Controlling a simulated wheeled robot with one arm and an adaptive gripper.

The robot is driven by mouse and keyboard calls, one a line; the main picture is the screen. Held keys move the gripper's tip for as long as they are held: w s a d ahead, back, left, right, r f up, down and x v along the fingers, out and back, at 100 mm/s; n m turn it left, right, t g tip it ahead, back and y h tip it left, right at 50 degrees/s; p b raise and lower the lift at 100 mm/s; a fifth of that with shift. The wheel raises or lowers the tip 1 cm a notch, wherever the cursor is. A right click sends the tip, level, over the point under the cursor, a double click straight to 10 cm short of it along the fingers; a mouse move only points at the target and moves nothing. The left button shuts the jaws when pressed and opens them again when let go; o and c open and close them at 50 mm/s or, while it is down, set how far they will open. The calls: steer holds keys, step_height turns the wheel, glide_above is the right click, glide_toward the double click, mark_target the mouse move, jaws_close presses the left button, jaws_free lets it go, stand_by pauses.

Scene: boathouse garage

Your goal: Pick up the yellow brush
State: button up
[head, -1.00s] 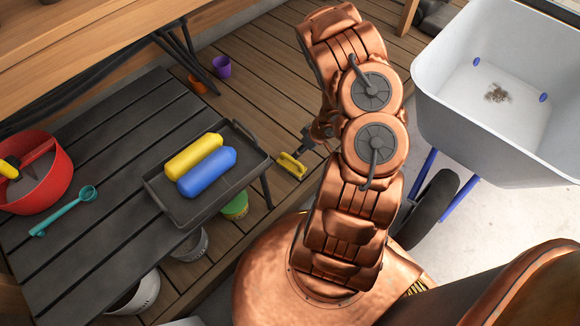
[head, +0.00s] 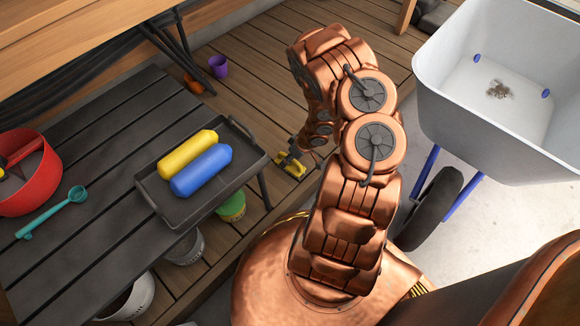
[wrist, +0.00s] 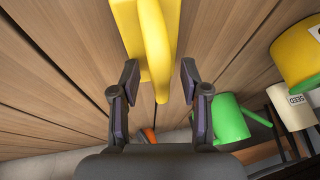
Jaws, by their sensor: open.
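The yellow brush (head: 293,170) lies on the wooden deck, to the right of the dark slatted table, partly covered by my gripper (head: 295,158). In the wrist view the yellow brush (wrist: 152,40) shows large, its narrow raised part reaching down between the two fingertips. My gripper (wrist: 160,82) is open, with one dark finger on each side of the brush and gaps between. I cannot tell whether the fingers touch the deck.
The dark table (head: 95,130) bears a tray (head: 205,207) with yellow and blue rolls, a red pot (head: 40,190) and a teal scoop (head: 50,212). A green watering can (wrist: 230,120) stands near my gripper. A grey wheelbarrow (head: 440,120) stands right. A purple cup (head: 219,66) is behind.

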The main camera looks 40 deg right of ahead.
jaws_close()
stand_by(0.3)
steer(key=shift+r, duration=0.15)
step_height(320, 180, up, 10)
steer(key=p, duration=0.4)
stand_by(0.4)
steer(key=c, duration=0.7)
jaws_free()
jaws_close()
